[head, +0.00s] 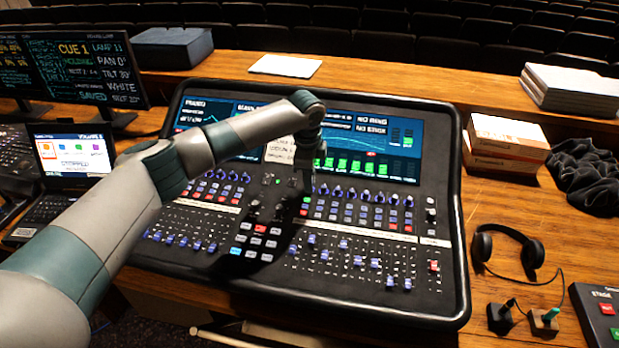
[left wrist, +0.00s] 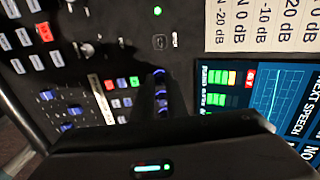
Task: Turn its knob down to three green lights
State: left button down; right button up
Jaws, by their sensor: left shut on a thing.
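The mixing desk (head: 322,215) fills the middle of the head view. My left gripper (head: 304,184) points down at the left end of the right-hand row of blue-ringed knobs (head: 352,193). It is shut on a knob, which its fingers and arm hide in the head view. In the left wrist view the dark gripper (left wrist: 148,105) lies across the blue-lit knobs (left wrist: 160,87); the held knob cannot be made out. Green meter lights (head: 343,164) show on the desk's screen above the knobs. The left wrist view also shows green lights (left wrist: 214,88), with a red tag beside them. My right gripper is out of view.
A paper note (head: 281,150) with dB values lies over the screen. Headphones (head: 507,250), a carton (head: 505,140) and a dark cloth (head: 585,175) are on the right. A laptop (head: 72,165) stands left. Faders (head: 345,245) are in front.

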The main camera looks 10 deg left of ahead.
pick_arm(q)
jog(key=n+p, duration=0.3)
jog(key=shift+d+r, duration=0.1)
jog(key=shift+r, duration=0.2)
jog(key=shift+f+n+p, duration=0.2)
jog(key=shift+n+p, duration=0.3)
jog(key=shift+n, duration=0.4)
jog(key=c, duration=1.7)
grip_release()
jog(key=shift+c, duration=0.2)
